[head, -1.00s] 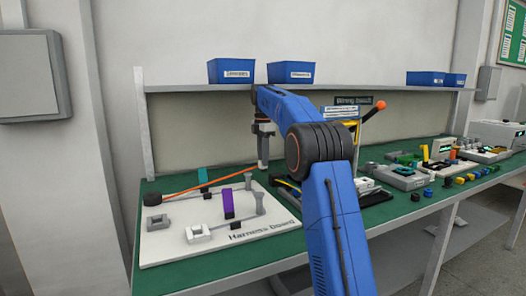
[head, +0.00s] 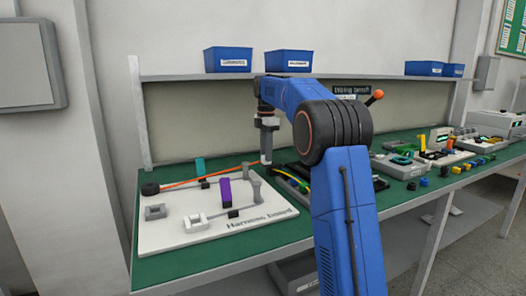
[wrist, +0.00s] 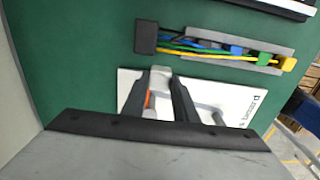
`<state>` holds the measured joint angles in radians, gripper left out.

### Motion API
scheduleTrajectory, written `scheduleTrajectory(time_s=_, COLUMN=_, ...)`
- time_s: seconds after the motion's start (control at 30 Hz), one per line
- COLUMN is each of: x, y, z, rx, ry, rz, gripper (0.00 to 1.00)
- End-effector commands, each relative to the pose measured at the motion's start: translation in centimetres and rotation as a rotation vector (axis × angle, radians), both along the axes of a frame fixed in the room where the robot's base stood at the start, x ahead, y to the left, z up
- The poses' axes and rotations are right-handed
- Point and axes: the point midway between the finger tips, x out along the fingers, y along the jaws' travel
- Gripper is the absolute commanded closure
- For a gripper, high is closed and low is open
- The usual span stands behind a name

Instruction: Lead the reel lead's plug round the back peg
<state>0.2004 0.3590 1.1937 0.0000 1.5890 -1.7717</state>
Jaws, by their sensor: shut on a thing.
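The white harness board (head: 270,222) lies on the green bench. The orange reel lead (head: 210,176) runs taut from the dark reel (head: 150,188) at the board's back left towards my gripper. My gripper (head: 266,160) points down at the board's back right corner, just right of the grey back peg (head: 247,167). The wrist view shows my gripper (wrist: 170,82) shut on the lead's plug, largely hidden by the fingers. A bit of orange lead (wrist: 149,101) shows beside the left finger. A second grey peg (head: 256,189) stands nearer the front.
A teal clip (head: 200,166) and a purple clip (head: 225,193) stand up from the board. Two grey sockets sit at its left (head: 155,212) and front (head: 194,223). A dark connector (wrist: 145,38) with coloured wires lies beside the board. Blue bins stand on the shelf.

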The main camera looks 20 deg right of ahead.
Motion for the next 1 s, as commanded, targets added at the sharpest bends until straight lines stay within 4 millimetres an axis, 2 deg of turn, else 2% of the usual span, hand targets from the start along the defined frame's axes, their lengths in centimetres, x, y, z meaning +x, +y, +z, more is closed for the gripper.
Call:
scheduleTrajectory(time_s=0.2, x=-1.9, y=-0.1, z=0.1, rx=0.000, ry=0.000, rz=-0.001, gripper=0.97)
scheduleTrajectory(time_s=0.63, x=-2.5, y=0.0, z=0.1, rx=0.000, ry=-0.001, rz=0.000, gripper=0.97)
scheduleTrajectory(time_s=1.0, x=-6.2, y=0.7, z=0.1, rx=0.000, ry=-0.001, rz=-0.001, gripper=0.97)
